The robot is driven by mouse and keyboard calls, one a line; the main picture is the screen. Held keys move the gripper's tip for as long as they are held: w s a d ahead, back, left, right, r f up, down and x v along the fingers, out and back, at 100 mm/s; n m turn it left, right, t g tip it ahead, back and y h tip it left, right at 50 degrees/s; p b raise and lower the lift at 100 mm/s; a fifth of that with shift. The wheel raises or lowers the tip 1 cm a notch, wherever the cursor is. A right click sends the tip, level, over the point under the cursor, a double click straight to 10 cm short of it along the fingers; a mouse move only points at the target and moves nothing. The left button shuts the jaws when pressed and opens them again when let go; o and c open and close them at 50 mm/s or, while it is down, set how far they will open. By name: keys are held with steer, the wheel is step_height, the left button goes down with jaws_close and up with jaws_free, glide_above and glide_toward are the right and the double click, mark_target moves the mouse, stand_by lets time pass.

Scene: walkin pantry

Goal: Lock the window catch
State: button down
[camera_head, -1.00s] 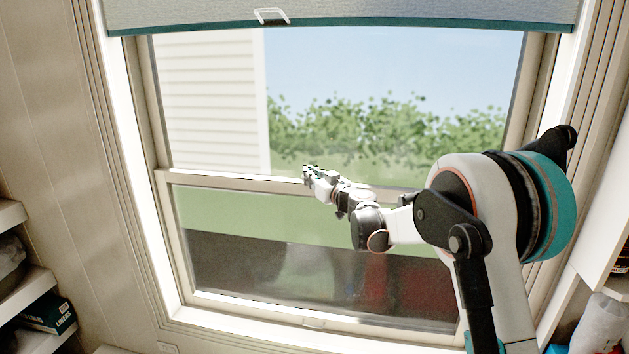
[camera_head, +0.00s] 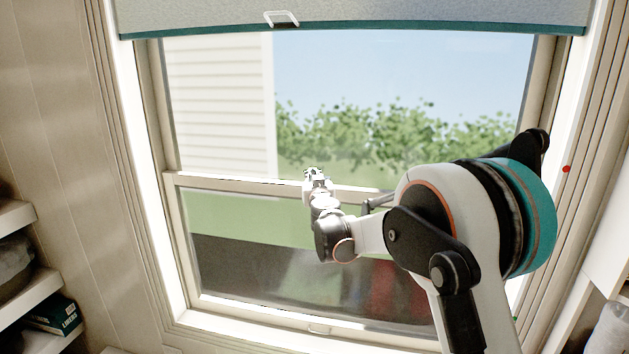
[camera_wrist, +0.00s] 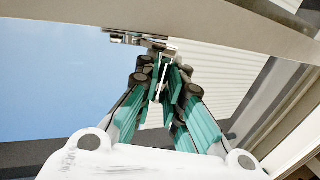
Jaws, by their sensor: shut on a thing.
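The window catch is a small metal fitting (camera_wrist: 126,39) on the pale meeting rail (camera_wrist: 60,12) in the wrist view. Its thin light lever (camera_wrist: 163,82) runs down between my fingers. My gripper (camera_wrist: 160,66) is shut on this lever, with teal finger pads on both sides. In the head view my gripper (camera_head: 313,174) is at the middle of the window's meeting rail (camera_head: 240,185) and hides the catch there. The fingers cover part of the lever, so I cannot tell how far it is turned.
A grey blind (camera_head: 350,14) with a white pull handle (camera_head: 282,18) hangs above. The lower sash (camera_head: 250,215) appears closed down to the sill. Shelves with a green box (camera_head: 54,314) stand at left, and more shelving at right. The space before the lower left pane is clear.

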steer(key=shift+w+a+m+g+h, duration=0.2)
steer(key=shift+w+a+m+h, duration=0.15)
steer(key=shift+m+h, duration=1)
steer(key=shift+w+a+m+g+h, duration=0.25)
steer(key=shift+m+h, duration=0.45)
steer(key=shift+h, duration=1.15)
steer(key=shift+w+a+m+g+h, duration=0.15)
steer(key=shift+w+a+m+h, duration=0.2)
steer(key=shift+m+h, duration=1)
steer(key=shift+w+h, duration=0.1)
steer(key=shift+h, duration=0.25)
steer(key=c, duration=1.9)
jaws_free()
steer(key=shift+o, duration=0.6)
steer(key=shift+a+r, duration=0.1)
steer(key=v, duration=1.2)
